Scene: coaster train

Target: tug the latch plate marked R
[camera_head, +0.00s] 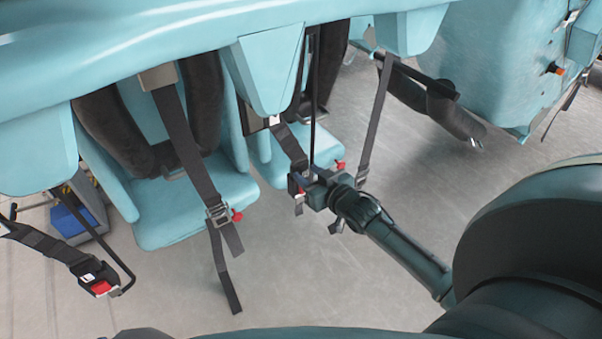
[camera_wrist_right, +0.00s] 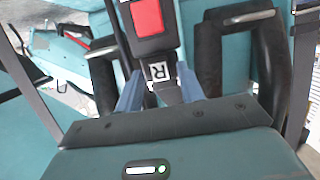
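The latch plate marked R (camera_wrist_right: 159,73) shows in the right wrist view, with a black R on a white label. It sits at the lower end of a dark buckle with a red button (camera_wrist_right: 147,17); I cannot tell how deep it is in the buckle. The two blue fingers of my right gripper (camera_wrist_right: 161,82) stand against both sides of the plate, and the plate fills the gap between them. In the head view my right gripper (camera_head: 308,183) is at the hanging belt by the middle seat, and its fingertips are partly hidden. My left gripper is not in view.
Teal seats (camera_head: 190,205) with dark padded restraints hang around the gripper. Another belt with a red-button buckle (camera_head: 100,287) hangs at the lower left, and a strap (camera_head: 376,115) hangs just right of my gripper. The grey floor is clear at centre bottom.

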